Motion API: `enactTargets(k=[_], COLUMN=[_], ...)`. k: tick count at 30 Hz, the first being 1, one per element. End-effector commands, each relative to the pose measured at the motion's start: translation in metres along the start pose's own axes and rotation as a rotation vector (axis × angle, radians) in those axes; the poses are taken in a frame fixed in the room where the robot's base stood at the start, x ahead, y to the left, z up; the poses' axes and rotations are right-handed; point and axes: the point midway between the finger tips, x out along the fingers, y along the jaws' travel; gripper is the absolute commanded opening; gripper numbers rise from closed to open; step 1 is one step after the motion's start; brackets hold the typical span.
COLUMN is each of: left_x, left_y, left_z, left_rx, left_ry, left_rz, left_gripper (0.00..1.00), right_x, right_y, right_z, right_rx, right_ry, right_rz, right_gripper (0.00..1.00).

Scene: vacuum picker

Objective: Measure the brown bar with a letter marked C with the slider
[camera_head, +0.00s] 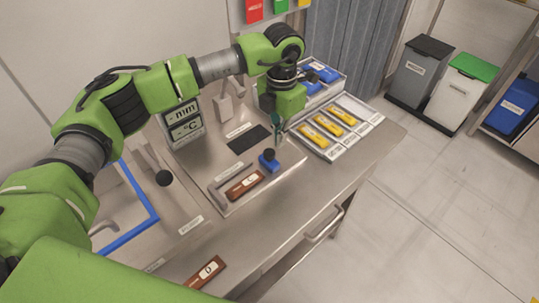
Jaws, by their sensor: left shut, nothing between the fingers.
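A brown bar (244,186) with a white round letter mark lies in the measuring fixture, beside a raised metal rail (229,174). A second brown bar (207,271) with a similar mark lies near the table's front edge. The letters are too small to read surely. The slider (269,160), a blue block with a black knob, is just past the right end of the first bar; whether they touch is unclear. My left gripper (278,143) is shut and empty, pointing down just above and behind the slider. My right gripper is not in view.
A display (183,123) marked mm and °C stands behind the fixture. A tray (340,152) with yellow pieces is at the right. A black pad (249,139) lies behind the slider. A black-knobbed lever (164,178) and blue frame (143,222) are at the left.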

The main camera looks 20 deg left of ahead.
Motion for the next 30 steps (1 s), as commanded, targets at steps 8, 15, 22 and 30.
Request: enactTargets(k=[8,15,22,30], left_x=[0.014,0.023,0.028,0.028], left_y=[0.0,0.0,0.0,0.0], left_z=[0.0,0.0,0.0,0.0], left_rx=[0.0,0.0,0.0,0.0], left_ry=[0.0,0.001,0.0,0.0], left_rz=[0.0,0.0,0.0,0.0], left_gripper=[0.0,0.0,0.0,0.0], right_x=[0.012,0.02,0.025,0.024], right_y=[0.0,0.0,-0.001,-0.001], right_z=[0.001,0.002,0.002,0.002], right_rx=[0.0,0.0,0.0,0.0], right_ry=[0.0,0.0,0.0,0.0], right_rz=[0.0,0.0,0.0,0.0], right_gripper=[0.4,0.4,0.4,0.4])
